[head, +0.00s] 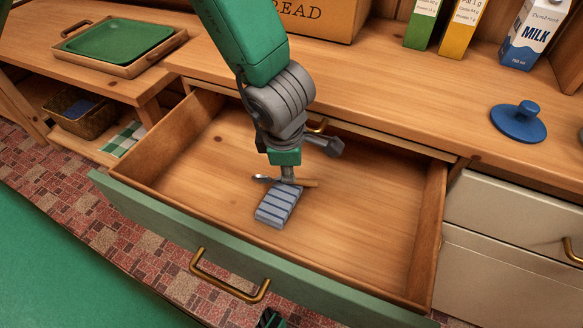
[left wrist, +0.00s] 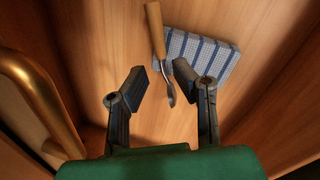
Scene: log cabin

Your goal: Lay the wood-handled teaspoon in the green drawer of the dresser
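The green-fronted drawer (head: 130,200) of the dresser is pulled out. My left gripper (head: 287,181) reaches down into it from above. The wood-handled teaspoon (head: 305,183) is low in the drawer, beside a striped blue cloth (head: 273,212). In the left wrist view, my left gripper (left wrist: 160,82) is open, its fingers apart on either side of the teaspoon (left wrist: 155,28). The metal part lies between them and the handle overlaps the cloth's edge (left wrist: 190,50). Whether the spoon touches the right finger is unclear. A small part of my right gripper (head: 270,319) shows at the bottom edge; its fingers are unclear.
On the dresser top stand a bread box (head: 310,15), two cartons (head: 425,22), a milk carton (head: 535,35) and a blue lid (head: 518,122). A green tray (head: 118,42) is at left. The drawer's brass handle (head: 228,285) sticks out in front. The drawer's right half is clear.

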